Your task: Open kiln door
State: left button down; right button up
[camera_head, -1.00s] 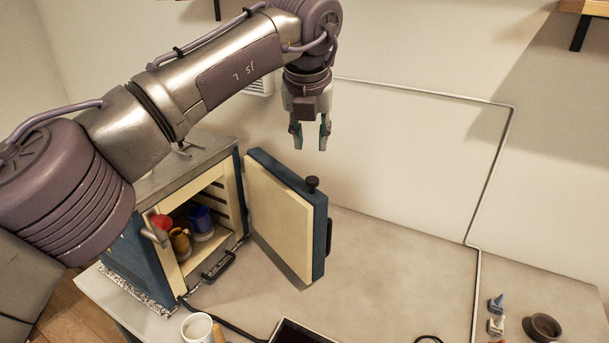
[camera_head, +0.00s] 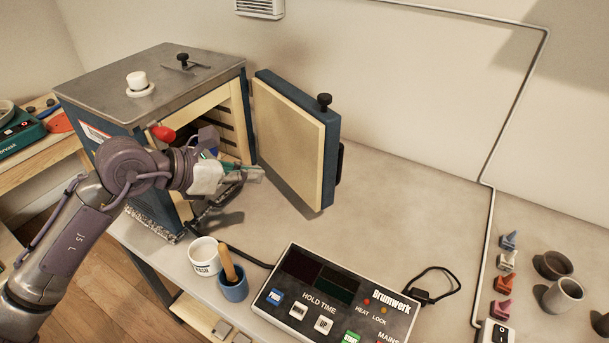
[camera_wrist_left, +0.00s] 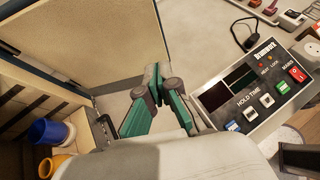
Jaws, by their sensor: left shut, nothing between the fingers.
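The blue kiln (camera_head: 150,95) with a grey metal top stands at the back left of the worktop. Its door (camera_head: 290,140), blue with a cream inner face, stands wide open to the right of the opening; it also shows in the left wrist view (camera_wrist_left: 90,35). My forearm hides part of the opening. My right gripper is not in view.
A blue cup (camera_wrist_left: 50,132) and a yellow one (camera_wrist_left: 55,165) are in the kiln. A white mug (camera_head: 204,256), a blue pot (camera_head: 233,286) and a control panel (camera_head: 335,310) stand in front.

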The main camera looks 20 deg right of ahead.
pick_arm(q)
jog(key=p, duration=0.4)
send_near(316, 171)
notch_tip(316, 171, down, 3)
jog(key=d, duration=0.2)
jog(key=shift+w+d+f+p, duration=0.15)
jog(key=shift+w+d+p, duration=0.35)
jog(key=shift+w+d, duration=0.45)
jog(key=shift+w+d+f, duration=0.1)
jog(key=shift+d+f, duration=0.05)
jog(key=shift+d, duration=0.6)
